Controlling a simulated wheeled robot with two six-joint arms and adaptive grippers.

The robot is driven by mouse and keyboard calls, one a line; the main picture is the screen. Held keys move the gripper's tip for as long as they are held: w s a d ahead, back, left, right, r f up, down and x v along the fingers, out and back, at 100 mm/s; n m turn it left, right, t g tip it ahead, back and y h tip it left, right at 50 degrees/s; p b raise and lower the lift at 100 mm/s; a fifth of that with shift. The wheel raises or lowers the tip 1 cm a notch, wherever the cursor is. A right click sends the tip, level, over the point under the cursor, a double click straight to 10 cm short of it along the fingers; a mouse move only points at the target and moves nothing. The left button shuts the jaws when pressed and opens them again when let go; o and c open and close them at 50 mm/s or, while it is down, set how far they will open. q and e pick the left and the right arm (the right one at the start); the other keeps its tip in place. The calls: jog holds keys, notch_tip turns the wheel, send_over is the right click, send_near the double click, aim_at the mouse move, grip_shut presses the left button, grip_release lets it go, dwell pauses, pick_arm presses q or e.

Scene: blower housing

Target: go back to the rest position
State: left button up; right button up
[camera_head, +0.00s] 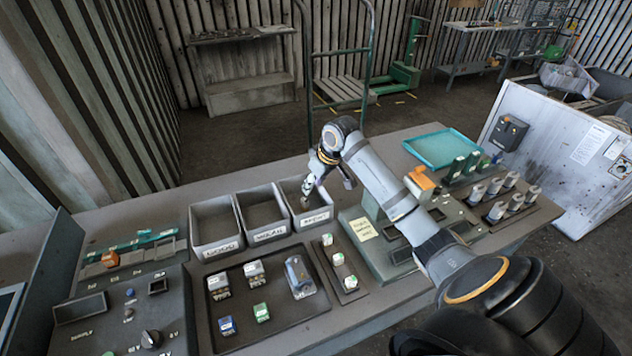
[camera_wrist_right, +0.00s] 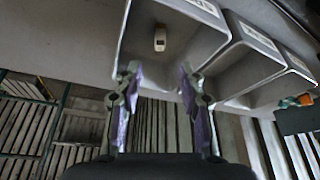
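My right arm reaches in from the lower right in the head view. My right gripper (camera_head: 308,192) points down at the rightmost of three grey bins (camera_head: 309,216). In the right wrist view the two fingers (camera_wrist_right: 160,95) stand apart with nothing between them. A small light-coloured part (camera_wrist_right: 160,38) lies inside the bin in front of the fingers, apart from them. My left gripper is in neither view.
A dark tray (camera_head: 283,333) with several small parts lies in front of the bins, with a narrow strip of parts beside it. A test panel (camera_head: 120,315) stands at left. A fixture with a yellow note (camera_head: 363,229) and a teal tray (camera_head: 441,149) are at right.

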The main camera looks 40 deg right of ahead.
jog(key=shift+v, duration=1.1)
jog(key=shift+r, duration=0.15)
